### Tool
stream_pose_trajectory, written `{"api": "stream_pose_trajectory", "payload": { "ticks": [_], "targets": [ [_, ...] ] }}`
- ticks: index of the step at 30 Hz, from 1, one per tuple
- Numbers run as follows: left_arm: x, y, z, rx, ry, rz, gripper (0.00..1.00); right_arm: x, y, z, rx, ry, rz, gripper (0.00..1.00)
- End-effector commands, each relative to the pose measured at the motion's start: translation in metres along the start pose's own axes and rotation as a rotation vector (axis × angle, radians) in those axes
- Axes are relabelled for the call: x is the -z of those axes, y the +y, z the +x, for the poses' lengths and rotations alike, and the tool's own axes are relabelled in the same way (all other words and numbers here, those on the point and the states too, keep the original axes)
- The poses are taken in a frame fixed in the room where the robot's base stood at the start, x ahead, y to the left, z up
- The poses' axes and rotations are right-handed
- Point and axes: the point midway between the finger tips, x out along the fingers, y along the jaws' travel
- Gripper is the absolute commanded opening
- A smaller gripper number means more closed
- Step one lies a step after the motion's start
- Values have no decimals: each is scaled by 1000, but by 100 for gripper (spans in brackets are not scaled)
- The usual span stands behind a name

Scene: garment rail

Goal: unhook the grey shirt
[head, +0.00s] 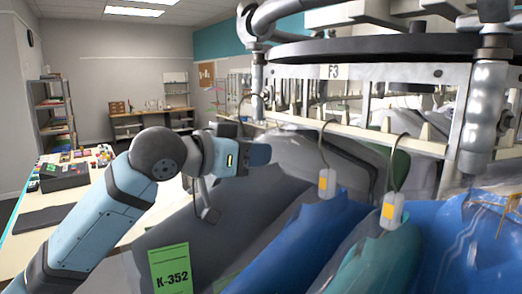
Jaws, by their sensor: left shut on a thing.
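The grey shirt (215,230) hangs at the left end of the row, with a green tag (171,269) reading K-352 low on its front. Its thin hanger hook (239,108) rises above my left gripper toward the rail (350,78). My left gripper (250,153) is at the top of the shirt and is shut on its hanger. The gripper hides the hanger's neck. I cannot tell whether the hook's tip touches the rail. My right gripper is not in view.
A blue shirt (305,238) and a teal shirt (380,258) hang close to the right, with white-and-orange blocks (327,183) on their hanger necks. Blue plastic-like garments (450,240) crowd the right. A table (25,248) with small items stands left.

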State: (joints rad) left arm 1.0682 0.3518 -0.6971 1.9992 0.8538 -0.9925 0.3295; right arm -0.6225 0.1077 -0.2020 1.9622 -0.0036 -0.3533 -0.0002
Motion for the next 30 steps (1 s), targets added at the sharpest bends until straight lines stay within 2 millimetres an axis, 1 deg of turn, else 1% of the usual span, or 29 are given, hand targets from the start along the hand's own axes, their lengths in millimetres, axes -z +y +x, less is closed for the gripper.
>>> {"api": "stream_pose_trajectory", "payload": {
  "ticks": [12,16,20,30],
  "targets": [
    [0,0,-3,-1,1,0,0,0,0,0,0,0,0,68],
    [-1,0,-7,0,1,0,0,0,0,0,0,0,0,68],
    [-2,0,-18,0,0,0,0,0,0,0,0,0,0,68],
    [-8,-1,-51,1,0,0,0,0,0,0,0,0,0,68]
  ]
}}
